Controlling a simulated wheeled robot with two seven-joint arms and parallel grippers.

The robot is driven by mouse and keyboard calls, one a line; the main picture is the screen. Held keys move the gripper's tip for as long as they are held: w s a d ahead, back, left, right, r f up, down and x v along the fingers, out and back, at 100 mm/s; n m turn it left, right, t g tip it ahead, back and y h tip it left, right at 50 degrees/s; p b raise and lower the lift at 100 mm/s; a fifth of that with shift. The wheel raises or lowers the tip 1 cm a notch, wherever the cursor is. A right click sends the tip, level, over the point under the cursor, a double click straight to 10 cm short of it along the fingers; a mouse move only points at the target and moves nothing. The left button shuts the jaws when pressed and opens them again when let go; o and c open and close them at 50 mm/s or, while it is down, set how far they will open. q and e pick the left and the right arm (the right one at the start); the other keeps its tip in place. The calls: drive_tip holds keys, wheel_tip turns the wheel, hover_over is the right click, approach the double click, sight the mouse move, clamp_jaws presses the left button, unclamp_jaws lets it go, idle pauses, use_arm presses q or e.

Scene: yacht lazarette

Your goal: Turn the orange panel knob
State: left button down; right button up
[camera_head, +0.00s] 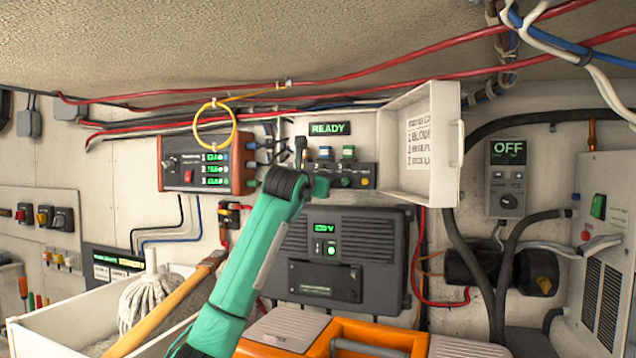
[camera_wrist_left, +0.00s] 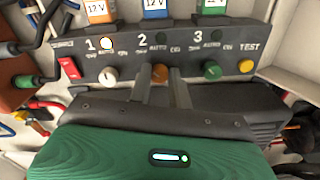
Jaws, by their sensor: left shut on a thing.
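The orange knob (camera_wrist_left: 160,74) is the middle knob, under the "2", on the dark panel (camera_wrist_left: 130,60) in the left wrist view. My left gripper (camera_wrist_left: 161,80) has one finger on each side of this knob and is shut on it. In the head view my left arm reaches up from the bottom to the panel (camera_head: 358,170), with the gripper (camera_head: 320,186) at its left part. The orange knob is not clearly visible there. A white knob (camera_wrist_left: 110,76) and a green knob (camera_wrist_left: 212,71) flank it. My right gripper is not in view.
A red switch (camera_wrist_left: 69,68) and a yellow TEST button (camera_wrist_left: 247,66) share the panel. Relays labelled 12 V stand above it. A white cover (camera_head: 434,120) hangs open just right of the panel. A READY display (camera_head: 330,128) glows above. A dark 230 V unit (camera_head: 370,230) sits below.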

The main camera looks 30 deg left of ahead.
use_arm(q)
drive_tip(key=c, duration=1.3)
unclamp_jaws()
drive_tip(key=shift+w+f, duration=0.1)
drive_tip(key=shift+f, duration=0.05)
drive_tip(key=b+v, duration=0.5)
drive_tip(key=v, duration=0.8)
drive_tip(key=shift+s, duration=0.4)
